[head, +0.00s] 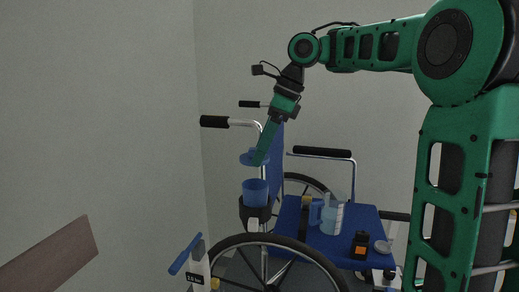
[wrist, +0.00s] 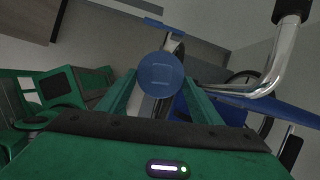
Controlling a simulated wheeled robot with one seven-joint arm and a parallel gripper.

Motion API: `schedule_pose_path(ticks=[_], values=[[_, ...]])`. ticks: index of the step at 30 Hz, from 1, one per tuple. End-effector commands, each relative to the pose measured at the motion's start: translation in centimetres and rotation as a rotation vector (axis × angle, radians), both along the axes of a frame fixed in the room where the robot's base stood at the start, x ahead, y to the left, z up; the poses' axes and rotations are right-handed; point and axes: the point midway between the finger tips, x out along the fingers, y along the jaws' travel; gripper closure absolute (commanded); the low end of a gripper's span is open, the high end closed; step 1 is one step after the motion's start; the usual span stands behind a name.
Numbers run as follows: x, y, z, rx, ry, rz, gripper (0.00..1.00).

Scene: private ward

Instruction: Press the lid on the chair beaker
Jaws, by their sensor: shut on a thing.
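The chair beaker (head: 256,190) is a blue cup standing upright in a dark holder (head: 254,213) on the wheelchair's side. My gripper (head: 259,158) comes down from above and is shut on a flat blue lid (head: 248,153). The lid is above the beaker's open top with a visible gap, apart from it. In the wrist view the lid (wrist: 160,75) shows as a round blue disc between my two green fingers. The beaker cannot be made out in the wrist view, where the lid covers the middle.
The wheelchair's push handle (head: 214,121) and metal frame are close to my gripper. Its blue seat (head: 290,222) carries a clear jug (head: 331,217), a dark bottle with an orange label (head: 360,244) and a small pale round item (head: 383,247). A brown board (head: 48,260) stands at lower left.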

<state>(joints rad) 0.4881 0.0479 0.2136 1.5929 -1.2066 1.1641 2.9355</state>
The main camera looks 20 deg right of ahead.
Motion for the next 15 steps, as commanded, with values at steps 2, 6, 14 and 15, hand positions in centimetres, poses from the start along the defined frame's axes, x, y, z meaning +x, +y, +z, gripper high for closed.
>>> schedule_pose_path(ticks=[2, 6, 14, 15], values=[[0.0, 0.0, -0.4, 0.002, 0.001, -0.001, 0.68], [-0.1, 0.0, -1.5, 0.001, 0.003, -0.002, 0.68], [-0.1, 0.0, -3.7, 0.001, 0.003, -0.002, 0.68], [-0.1, 0.0, -4.0, 0.001, 0.002, 0.000, 0.68]])
